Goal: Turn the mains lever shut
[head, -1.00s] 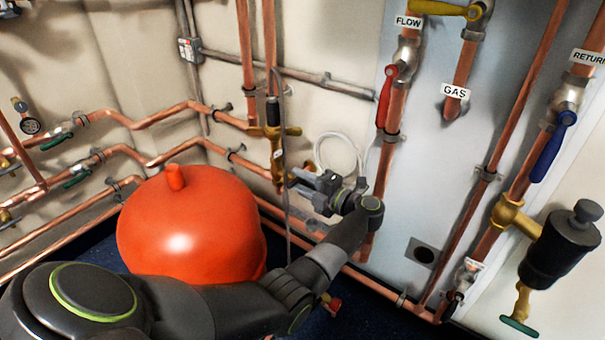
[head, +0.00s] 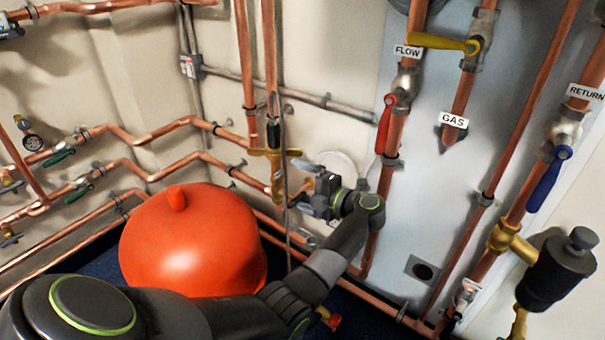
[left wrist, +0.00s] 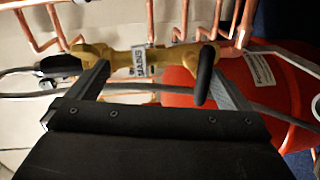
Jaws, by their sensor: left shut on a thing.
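The brass mains valve (head: 272,152) is on a vertical copper pipe on the back wall, left of the white board. In the left wrist view its brass body (left wrist: 180,58) lies across the top, with a MAINS label (left wrist: 139,62) on it. A black lever handle (left wrist: 205,76) stands at its right end, close to the right finger. My left gripper (left wrist: 160,75) is shut on the mains lever, though its fingers look wide apart there. My right gripper is not in view.
Right of the valve are the red FLOW lever (head: 385,125), the yellow GAS lever (head: 437,41) and the blue RETURN lever (head: 549,180). Copper pipes run along the left wall.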

